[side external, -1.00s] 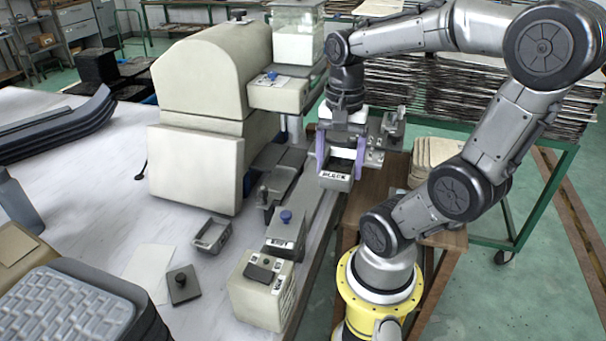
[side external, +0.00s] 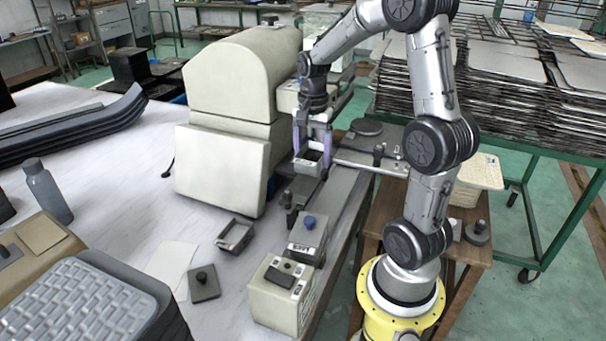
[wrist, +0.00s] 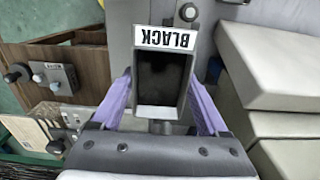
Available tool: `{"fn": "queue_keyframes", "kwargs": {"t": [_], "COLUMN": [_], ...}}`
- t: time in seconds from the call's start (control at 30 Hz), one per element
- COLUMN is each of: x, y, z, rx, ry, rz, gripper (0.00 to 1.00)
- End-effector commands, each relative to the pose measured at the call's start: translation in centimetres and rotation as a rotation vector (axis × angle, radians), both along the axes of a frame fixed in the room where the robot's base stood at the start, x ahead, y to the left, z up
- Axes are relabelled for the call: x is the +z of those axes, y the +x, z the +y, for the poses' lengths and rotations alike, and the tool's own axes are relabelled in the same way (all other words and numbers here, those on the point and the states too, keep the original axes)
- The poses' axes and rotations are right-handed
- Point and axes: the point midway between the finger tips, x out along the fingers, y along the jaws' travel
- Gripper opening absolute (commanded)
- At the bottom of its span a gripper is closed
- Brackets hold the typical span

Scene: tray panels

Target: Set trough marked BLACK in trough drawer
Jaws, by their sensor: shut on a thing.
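The trough marked BLACK (side external: 308,168) is a small dark open-topped box with a white label on its end. My gripper (side external: 311,158) is shut on it, with a purple finger on each side. The trough is close above the long grey rail beside the cream machine (side external: 225,165); I cannot tell whether it touches. In the wrist view, the trough (wrist: 163,108) sits between the fingers of my gripper (wrist: 161,88). Its BLACK label is upside down and its inside looks dark and empty. I cannot tell which part is the trough drawer.
A grey open tray (side external: 236,236) lies on the white bench. A dark knobbed plate (side external: 204,284) lies nearby.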

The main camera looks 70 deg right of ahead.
Motion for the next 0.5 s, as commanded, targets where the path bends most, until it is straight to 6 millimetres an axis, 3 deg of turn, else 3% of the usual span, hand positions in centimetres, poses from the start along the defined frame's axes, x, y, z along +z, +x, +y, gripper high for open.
{"fn": "queue_keyframes", "kwargs": {"t": [0.2, 0.5], "x": [-3.8, -5.9], "y": [2.3, 3.6], "z": [-1.7, -2.6], "rx": [0.000, 0.000], "ry": [0.003, 0.003], "rz": [0.004, 0.004], "gripper": [0.01, 0.01]}}
